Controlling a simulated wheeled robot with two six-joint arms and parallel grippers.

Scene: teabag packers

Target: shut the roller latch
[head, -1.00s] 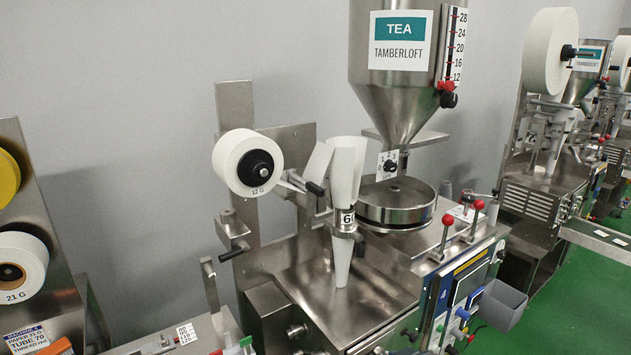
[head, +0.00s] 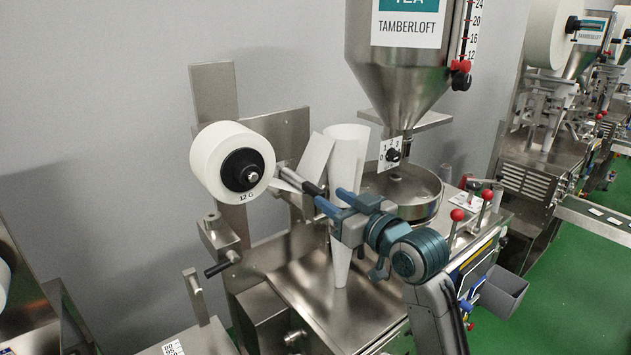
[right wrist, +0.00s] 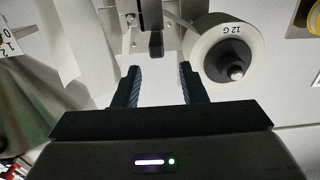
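The roller latch appears to be the short lever with a black grip (head: 313,188), beside the rollers between the paper reel and the white paper tube; I cannot tell its exact position. In the right wrist view a dark grip (right wrist: 156,43) stands ahead of the fingers, roughly between them. My right gripper (head: 333,201) reaches in from the right, in front of the paper tube, its fingers pointing at the lever. In the right wrist view (right wrist: 159,82) it is open with nothing between its fingers. My left gripper is not in view.
The paper reel (head: 215,165) marked 12 G is left of the lever. The white paper tube (head: 346,155) is close behind my right gripper. The tea hopper (head: 400,75) and round steel pan (head: 415,190) stand to the right. A crank (head: 222,265) sits lower left.

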